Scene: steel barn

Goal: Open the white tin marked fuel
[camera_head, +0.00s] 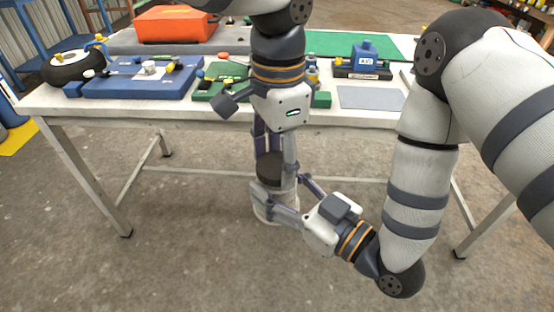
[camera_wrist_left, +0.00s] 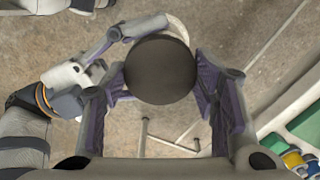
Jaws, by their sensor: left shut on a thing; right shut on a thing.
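The white tin (camera_head: 262,211) is held upright off the table, in front of its near edge; its fuel marking is not visible. A dark round lid (camera_head: 271,168) is above the tin's body. The lid also shows in the left wrist view (camera_wrist_left: 160,69), with a pale tin rim (camera_wrist_left: 180,28) behind it. My left gripper (camera_head: 273,172) points down and is shut on the lid, one finger on each side. My right gripper (camera_head: 278,193) comes from the right and is shut around the tin's body. I cannot tell whether the lid still touches the tin.
The white workbench (camera_head: 190,109) stands behind my grippers. It bears a blue case (camera_head: 130,82), an orange box (camera_head: 175,24), a grey mat (camera_head: 370,97) and a blue block on a dark stand (camera_head: 364,58). The concrete floor below the tin is clear.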

